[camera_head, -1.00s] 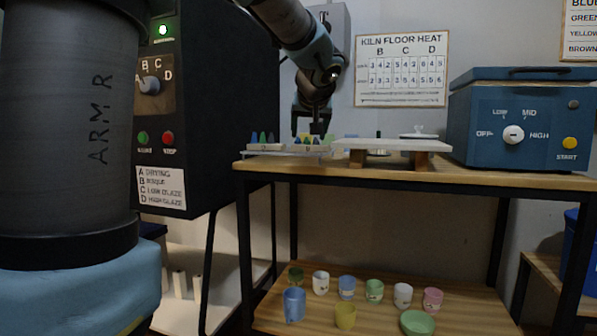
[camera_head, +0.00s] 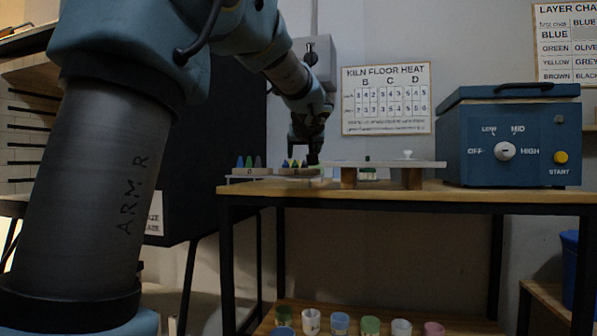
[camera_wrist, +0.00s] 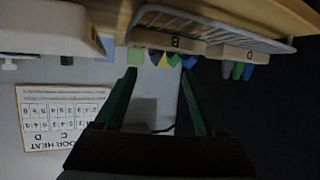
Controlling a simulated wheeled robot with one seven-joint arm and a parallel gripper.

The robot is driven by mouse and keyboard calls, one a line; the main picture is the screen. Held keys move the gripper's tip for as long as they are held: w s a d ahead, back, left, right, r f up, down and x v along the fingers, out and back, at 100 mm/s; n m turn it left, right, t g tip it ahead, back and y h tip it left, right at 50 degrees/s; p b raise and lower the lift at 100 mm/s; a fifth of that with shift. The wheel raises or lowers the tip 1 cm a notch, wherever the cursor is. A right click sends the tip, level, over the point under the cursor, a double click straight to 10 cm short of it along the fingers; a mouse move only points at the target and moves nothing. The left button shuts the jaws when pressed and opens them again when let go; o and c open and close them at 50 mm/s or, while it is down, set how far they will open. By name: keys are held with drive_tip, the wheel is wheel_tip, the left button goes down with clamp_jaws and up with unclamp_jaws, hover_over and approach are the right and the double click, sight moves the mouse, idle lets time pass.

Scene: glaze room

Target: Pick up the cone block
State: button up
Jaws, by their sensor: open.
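Two pale cone blocks stand side by side on a white wire rack (camera_wrist: 212,28) on the wooden table. The block lettered B (camera_head: 298,171) carries yellow, blue and green cones; it also shows in the wrist view (camera_wrist: 160,40). The block lettered D (camera_head: 247,171) stands to its left with blue and green cones; it shows in the wrist view too (camera_wrist: 226,51). My gripper (camera_head: 314,158) is just right of block B in the head view. In the upside-down wrist view, its open, empty fingers (camera_wrist: 158,75) point towards block B's cones, apart from the block.
A raised pale shelf (camera_head: 385,164) stands right of the blocks, close to my gripper. A blue kiln (camera_head: 508,138) stands farther right. A wall chart (camera_head: 386,100) hangs behind. Several cups (camera_head: 370,325) stand on the lower shelf.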

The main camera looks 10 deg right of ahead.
drive_tip(key=x, duration=0.4)
drive_tip(key=shift+w+a+f+p, duration=0.1)
drive_tip(key=shift+w+f+p, duration=0.1)
drive_tip(key=shift+w+p, duration=0.15)
clamp_jaws()
